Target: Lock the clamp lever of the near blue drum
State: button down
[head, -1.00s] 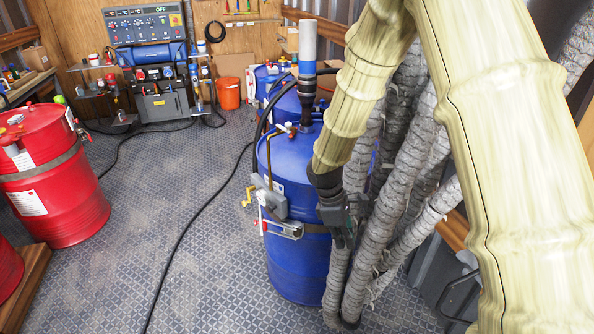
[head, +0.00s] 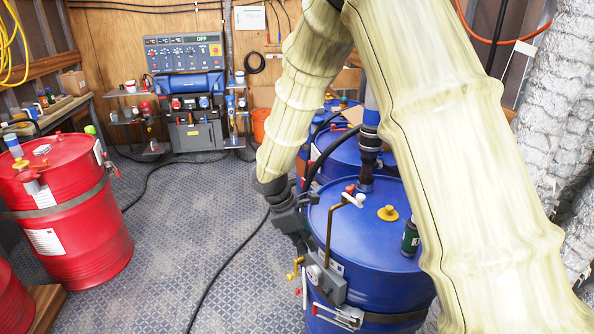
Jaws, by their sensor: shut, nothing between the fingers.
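The near blue drum (head: 375,222) stands upright at the lower right, partly behind my arm. Its clamp lever (head: 340,317), pale metal with a red end, is low on the drum's front left, at the bottom edge of the picture. I cannot tell whether it is locked. My gripper (head: 301,243) is shut and empty, pointing down beside the drum's upper left side. It is above and left of the clamp lever, apart from it.
A grey pump block (head: 327,284) with a yellow-handled valve (head: 296,268) sits on the drum's left side, between gripper and clamp. A pipe and fittings rise from the lid. Red drums (head: 75,225) stand left; the floor between (head: 190,240) is clear apart from a black cable.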

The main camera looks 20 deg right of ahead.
aim_at(350, 189)
jog(key=z, duration=0.2)
jog(key=i, duration=1.75)
jog(key=z, duration=0.4)
